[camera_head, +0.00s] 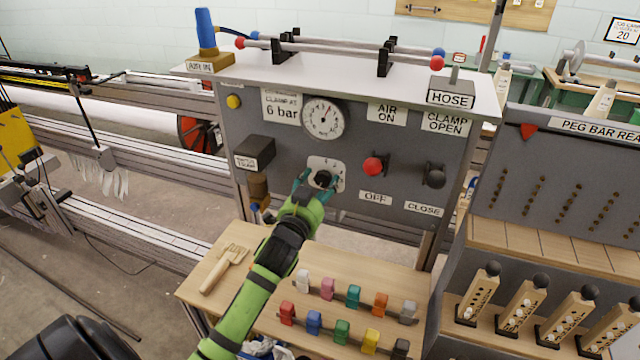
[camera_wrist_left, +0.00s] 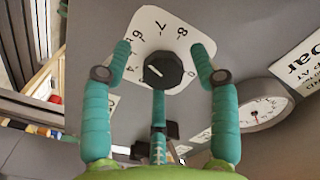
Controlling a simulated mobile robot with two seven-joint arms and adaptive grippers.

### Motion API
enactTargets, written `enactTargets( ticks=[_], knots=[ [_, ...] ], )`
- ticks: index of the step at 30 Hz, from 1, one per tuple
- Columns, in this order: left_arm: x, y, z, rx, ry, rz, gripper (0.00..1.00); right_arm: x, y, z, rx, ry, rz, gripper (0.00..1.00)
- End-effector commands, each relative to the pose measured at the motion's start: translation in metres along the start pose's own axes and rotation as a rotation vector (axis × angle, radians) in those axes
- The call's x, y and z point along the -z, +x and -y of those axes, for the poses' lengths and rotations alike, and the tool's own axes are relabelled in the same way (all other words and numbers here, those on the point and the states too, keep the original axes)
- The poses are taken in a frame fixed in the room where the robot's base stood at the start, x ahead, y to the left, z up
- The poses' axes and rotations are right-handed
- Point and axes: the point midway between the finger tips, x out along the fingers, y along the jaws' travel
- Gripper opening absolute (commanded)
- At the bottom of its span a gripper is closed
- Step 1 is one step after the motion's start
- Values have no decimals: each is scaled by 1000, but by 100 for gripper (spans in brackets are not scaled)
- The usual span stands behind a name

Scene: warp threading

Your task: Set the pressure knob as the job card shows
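The black pressure knob (camera_head: 323,179) sits on a pale dial plate in the middle of the grey panel. In the left wrist view the knob (camera_wrist_left: 164,71) shows a white pointer line, and the numbered plate (camera_wrist_left: 155,30) appears turned. My left gripper (camera_head: 316,186) is at the knob. Its teal fingers (camera_wrist_left: 163,60) are spread on both sides of the knob, with visible gaps, and a third finger is below it. A round gauge (camera_head: 325,117) is above the knob. A sign (camera_head: 283,106) reads 6 bar. The job card (camera_head: 624,30) hangs far right; its small text is unclear.
A red-knobbed lever (camera_head: 374,166) and a black-knobbed lever (camera_head: 434,177) stand right of the knob. A black box (camera_head: 254,153) is to its left. Below, a wooden table (camera_head: 237,284) holds a wooden comb (camera_head: 227,268) and several coloured blocks.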

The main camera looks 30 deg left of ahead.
Motion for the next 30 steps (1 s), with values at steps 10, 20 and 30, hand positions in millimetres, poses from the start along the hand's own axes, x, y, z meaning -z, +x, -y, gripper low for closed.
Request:
enactTargets(
  ticks=[10, 20, 30],
  knots=[
    [2, -4, 0, 0, 0, -5, 63, 0, 0, -2, -3, -1, -1, 0],
    [0, -65, 0, -1, -1, -1, 63, 0, 0, -1, -1, 0, -1, 0],
    [-1, -115, 0, 0, 0, -1, 63, 0, 0, 0, 0, 0, -1, 0]
  ],
)
